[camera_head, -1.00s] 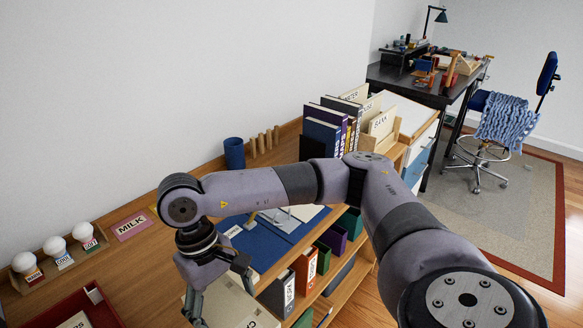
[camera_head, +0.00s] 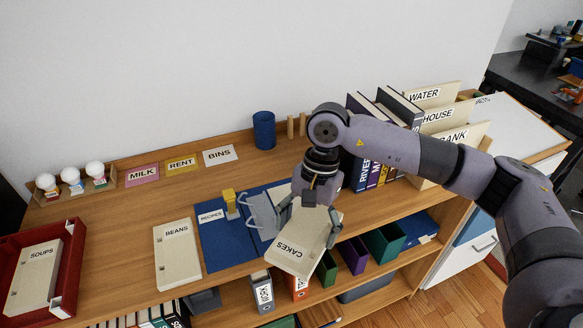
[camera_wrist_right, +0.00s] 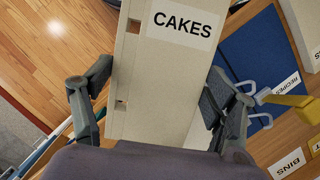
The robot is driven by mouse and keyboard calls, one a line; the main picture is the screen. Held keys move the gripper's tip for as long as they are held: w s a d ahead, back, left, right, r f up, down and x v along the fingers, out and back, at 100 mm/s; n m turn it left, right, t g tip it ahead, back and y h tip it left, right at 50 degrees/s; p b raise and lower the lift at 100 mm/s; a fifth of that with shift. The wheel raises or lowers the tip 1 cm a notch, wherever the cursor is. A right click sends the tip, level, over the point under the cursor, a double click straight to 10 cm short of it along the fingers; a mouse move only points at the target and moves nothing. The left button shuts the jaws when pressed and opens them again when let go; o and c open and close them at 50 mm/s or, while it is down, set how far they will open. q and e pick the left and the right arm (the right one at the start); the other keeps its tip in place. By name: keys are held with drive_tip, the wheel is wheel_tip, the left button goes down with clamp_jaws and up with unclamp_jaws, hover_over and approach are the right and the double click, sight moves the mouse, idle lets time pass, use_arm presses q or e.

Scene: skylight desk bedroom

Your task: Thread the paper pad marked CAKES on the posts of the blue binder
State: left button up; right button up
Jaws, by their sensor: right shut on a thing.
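The cream paper pad marked CAKES (camera_head: 300,247) is held in my right gripper (camera_head: 307,224), tilted, over the front edge of the shelf top. In the right wrist view the pad (camera_wrist_right: 160,80) lies between the two fingers of my right gripper (camera_wrist_right: 160,105), with two holes along one edge. The open blue binder (camera_head: 222,245), labelled RECIPES, lies flat just left of the pad. Its metal posts (camera_head: 258,215) show near its middle, beside a yellow piece (camera_head: 230,203). The binder's right part is partly hidden by my gripper and the pad. My left gripper is out of view.
A pad marked BEANS (camera_head: 178,255) lies left of the binder. A red tray (camera_head: 72,270) holds a SOUPS pad (camera_head: 35,275). A blue cup (camera_head: 264,130) and upright books (camera_head: 372,170) stand behind. Lower shelves hold bins and binders.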

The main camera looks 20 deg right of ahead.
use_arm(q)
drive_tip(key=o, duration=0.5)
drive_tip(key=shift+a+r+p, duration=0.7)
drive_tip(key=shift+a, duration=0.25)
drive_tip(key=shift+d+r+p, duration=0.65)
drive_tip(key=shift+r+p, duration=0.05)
use_arm(e)
drive_tip(key=w+r+m+t+h, duration=0.1)
drive_tip(key=w+m+t, duration=0.1)
drive_tip(key=w+m, duration=0.5)
drive_tip(key=w+r+m+t+h, duration=0.1)
drive_tip(key=w+m+t, duration=0.2)
drive_tip(key=w+m, duration=0.5)
drive_tip(key=shift+a+m, duration=0.35)
drive_tip(key=shift+m, duration=5.05)
